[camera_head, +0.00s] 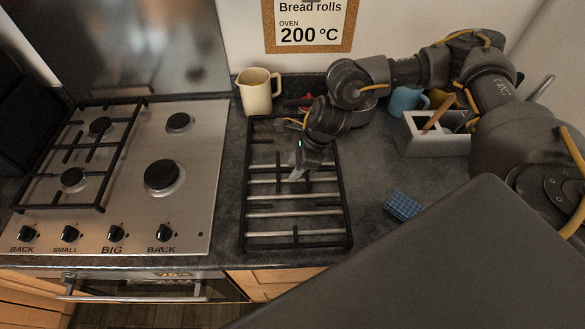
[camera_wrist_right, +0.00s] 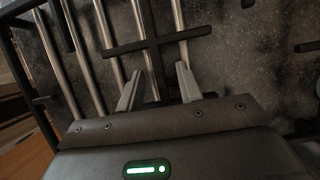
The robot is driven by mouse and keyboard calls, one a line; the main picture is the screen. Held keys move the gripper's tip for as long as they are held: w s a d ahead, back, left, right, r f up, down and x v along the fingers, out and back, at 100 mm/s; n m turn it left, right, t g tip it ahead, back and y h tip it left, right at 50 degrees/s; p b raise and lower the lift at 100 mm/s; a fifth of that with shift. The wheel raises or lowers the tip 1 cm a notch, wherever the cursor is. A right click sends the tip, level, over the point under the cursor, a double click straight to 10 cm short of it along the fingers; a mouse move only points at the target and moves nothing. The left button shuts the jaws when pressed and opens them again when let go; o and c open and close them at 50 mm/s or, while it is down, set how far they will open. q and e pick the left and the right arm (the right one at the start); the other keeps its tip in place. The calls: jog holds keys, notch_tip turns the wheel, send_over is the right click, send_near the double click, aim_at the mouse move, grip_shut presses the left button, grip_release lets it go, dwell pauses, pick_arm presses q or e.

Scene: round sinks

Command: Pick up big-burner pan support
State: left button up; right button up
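A black rectangular pan support (camera_head: 347,205) lies flat on the dark counter, right of the hob, and pale metal bars show within its frame. The wrist view shows its dark crossbar (camera_wrist_right: 125,48) close up. My right gripper (camera_head: 299,172) points down at the middle of this support. In the right wrist view its two fingers (camera_wrist_right: 159,70) are apart, with a dark bar of the support between or just beyond them; I cannot tell whether they touch it. The big burner (camera_head: 163,176) on the hob is uncovered. My left gripper is not in view.
Another black pan support (camera_head: 105,175) covers the left burners of the steel hob (camera_head: 200,220). A cream jug (camera_head: 256,92) stands behind the counter support. A grey utensil holder (camera_head: 432,144), a blue mug (camera_head: 404,100) and a blue checked cloth (camera_head: 403,206) are to the right.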

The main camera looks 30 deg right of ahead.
grip_shut()
jog(key=shift+w, duration=0.1)
jog(key=shift+r, duration=0.15)
